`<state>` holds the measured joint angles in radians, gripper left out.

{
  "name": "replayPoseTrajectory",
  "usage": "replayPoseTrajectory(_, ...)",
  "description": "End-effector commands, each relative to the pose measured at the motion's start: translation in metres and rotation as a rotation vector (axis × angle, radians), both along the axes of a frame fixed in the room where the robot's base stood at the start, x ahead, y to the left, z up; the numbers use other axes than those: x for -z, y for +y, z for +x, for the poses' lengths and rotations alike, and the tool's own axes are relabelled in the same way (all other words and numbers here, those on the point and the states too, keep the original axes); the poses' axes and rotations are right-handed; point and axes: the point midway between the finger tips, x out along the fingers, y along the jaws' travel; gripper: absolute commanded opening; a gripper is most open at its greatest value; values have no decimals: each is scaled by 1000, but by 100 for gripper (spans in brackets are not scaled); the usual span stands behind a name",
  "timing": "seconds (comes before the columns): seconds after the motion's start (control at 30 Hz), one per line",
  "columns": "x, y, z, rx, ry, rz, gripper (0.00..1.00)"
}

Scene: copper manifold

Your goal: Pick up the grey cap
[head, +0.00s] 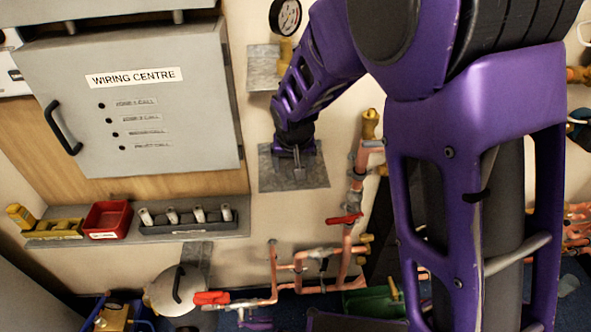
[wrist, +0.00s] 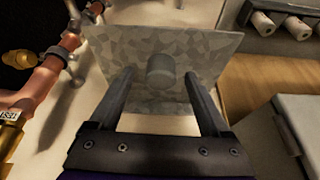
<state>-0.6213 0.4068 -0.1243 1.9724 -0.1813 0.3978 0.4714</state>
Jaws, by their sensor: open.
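The grey cap (wrist: 161,70) is a short round knob on a mottled galvanised plate (wrist: 215,47) in the wrist view. The plate also shows in the head view (head: 312,179), fixed to the wall right of the wiring cabinet. My gripper (wrist: 157,82) is open, with one finger on each side of the cap in the wrist view. I cannot tell whether the fingers reach down level with it; no contact shows. In the head view my gripper (head: 297,168) is in front of the plate, and I cannot make out the cap there.
Copper pipes with a red-handled valve (head: 345,219) run close to the right of the plate. The wiring cabinet (head: 150,100) is to the left. A shelf below it holds a red bin (head: 106,219) and a dark rack (head: 185,227) of white rolls.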

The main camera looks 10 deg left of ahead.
Motion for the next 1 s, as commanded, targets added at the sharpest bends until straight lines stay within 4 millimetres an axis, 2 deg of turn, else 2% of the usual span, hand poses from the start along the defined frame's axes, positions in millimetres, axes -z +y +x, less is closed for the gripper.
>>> replayPoseTrajectory(0.23, 1, 1, 0, 0, -1, 0, 79)
replayPoseTrajectory(0.67, 1, 1, 0, 0, -1, 1, 2)
replayPoseTrajectory(1.0, 0, 0, 0, 0, -1, 1, 0)
